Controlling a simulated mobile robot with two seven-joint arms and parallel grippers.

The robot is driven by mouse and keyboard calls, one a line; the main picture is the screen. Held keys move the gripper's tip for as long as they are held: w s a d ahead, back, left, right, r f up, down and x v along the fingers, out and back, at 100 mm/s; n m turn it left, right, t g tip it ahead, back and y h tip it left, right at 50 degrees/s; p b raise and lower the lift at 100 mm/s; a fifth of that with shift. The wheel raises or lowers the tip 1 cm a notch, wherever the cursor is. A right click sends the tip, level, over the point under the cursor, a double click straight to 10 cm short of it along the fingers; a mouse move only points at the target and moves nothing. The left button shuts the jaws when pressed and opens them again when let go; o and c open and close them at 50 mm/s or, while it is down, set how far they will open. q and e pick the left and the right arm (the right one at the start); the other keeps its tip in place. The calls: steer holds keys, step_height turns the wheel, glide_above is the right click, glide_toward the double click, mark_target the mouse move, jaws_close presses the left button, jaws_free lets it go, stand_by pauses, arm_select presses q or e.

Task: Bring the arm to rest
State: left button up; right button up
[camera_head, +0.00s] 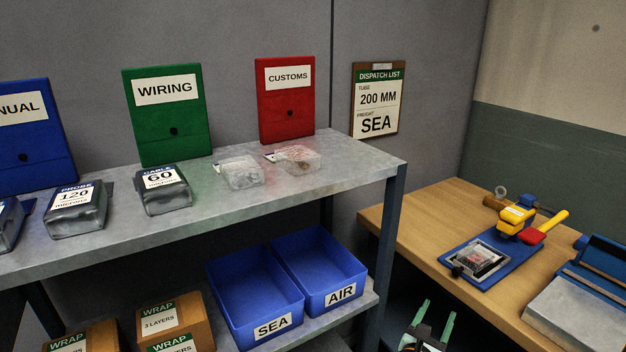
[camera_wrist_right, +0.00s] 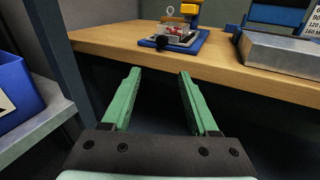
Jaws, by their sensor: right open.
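My right gripper (camera_head: 434,322) shows at the bottom of the head view, in the gap between the grey shelf and the wooden table. Its two green fingers are apart with nothing between them. In the right wrist view the open fingers (camera_wrist_right: 158,88) point towards the front edge of the wooden table (camera_wrist_right: 110,41), and they look clear of it. The lower ends of the gripper and the rest of the right arm are cut off by the head view's bottom edge. My left gripper is in neither view.
The grey shelf (camera_head: 330,157) holds folders and packets. Blue bins marked SEA (camera_head: 226,300) and AIR (camera_head: 318,262) stand on its lower level beside wrap boxes (camera_head: 202,306). The wooden table (camera_head: 400,225) carries a blue fixture with a yellow clamp (camera_head: 514,220) and a grey block (camera_head: 580,318).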

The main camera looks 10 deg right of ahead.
steer(key=s+a+f+m+g+y+p, duration=0.1)
steer(key=s+a+f+m+g+y, duration=0.1)
steer(key=s+a+f+m+y, duration=0.45)
steer(key=s+a+f+m+g+y, duration=0.1)
steer(key=s+a+f+m+y, duration=0.15)
steer(key=s+f, duration=0.5)
steer(key=s+a+m+y, duration=0.2)
steer(key=s+a+m, duration=0.2)
steer(key=s+m, duration=0.2)
steer(key=s+a+m+y+p, duration=0.1)
steer(key=s+a+m+y, duration=0.2)
steer(key=s+m, duration=0.3)
steer(key=a+m, duration=0.1)
steer(key=m, duration=0.2)
steer(key=shift+a+f+m+g, duration=0.15)
steer(key=shift+a+m+g, duration=0.15)
steer(key=shift+m, duration=0.1)
steer(key=shift+d, duration=0.1)
